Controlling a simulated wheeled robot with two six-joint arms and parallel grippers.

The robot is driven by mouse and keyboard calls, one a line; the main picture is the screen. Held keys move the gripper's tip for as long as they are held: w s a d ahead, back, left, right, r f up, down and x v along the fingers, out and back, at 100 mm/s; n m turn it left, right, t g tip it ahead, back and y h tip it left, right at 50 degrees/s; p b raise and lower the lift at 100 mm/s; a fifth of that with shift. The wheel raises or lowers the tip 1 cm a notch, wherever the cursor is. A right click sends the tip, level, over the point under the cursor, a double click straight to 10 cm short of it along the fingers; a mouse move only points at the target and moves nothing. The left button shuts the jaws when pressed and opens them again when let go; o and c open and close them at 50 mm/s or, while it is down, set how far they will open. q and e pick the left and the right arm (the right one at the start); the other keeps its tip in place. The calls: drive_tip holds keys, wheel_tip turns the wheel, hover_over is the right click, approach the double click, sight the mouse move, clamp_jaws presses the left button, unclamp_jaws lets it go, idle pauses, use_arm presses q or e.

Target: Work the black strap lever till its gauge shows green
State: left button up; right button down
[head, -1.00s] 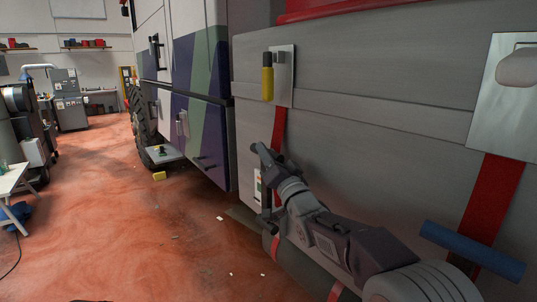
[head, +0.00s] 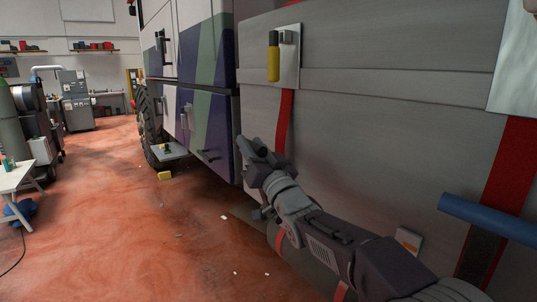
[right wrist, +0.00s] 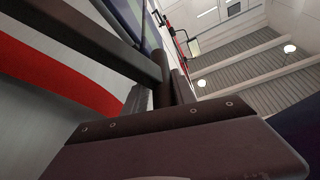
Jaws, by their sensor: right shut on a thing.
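My right gripper (head: 256,152) is shut on a dark rod-like handle, apparently the black strap lever (head: 263,152), beside the grey truck side. In the right wrist view a dark round bar (right wrist: 165,85) stands between the fingers. The lever's base and pivot are hidden behind my gripper and arm. A red strap (head: 285,120) runs down the panel behind the gripper; it also shows in the right wrist view (right wrist: 60,75). The gauge cannot be made out now, so its colour cannot be told. My left gripper is not in view.
A yellow-handled lever (head: 273,62) hangs on a metal plate above. A blue bar (head: 488,218) sticks out across a wide red strap (head: 508,165) at right. A table (head: 18,178) stands at far left. The red-brown floor (head: 130,230) is mostly open.

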drive_tip(key=s+a+f+n+g+y+b, duration=0.3)
drive_tip(key=s+a+f+n+b, duration=0.3)
drive_tip(key=a+n+b, duration=0.3)
drive_tip(key=shift+s+a+f+n+y, duration=0.15)
drive_tip(key=shift+s+f+n+y, duration=0.25)
drive_tip(key=shift+f+y, duration=0.4)
drive_tip(key=shift+f, duration=0.1)
drive_tip(key=c, duration=1.2)
unclamp_jaws()
drive_tip(key=shift+o, duration=0.2)
drive_tip(key=v, duration=0.9)
drive_tip(key=shift+r, duration=0.2)
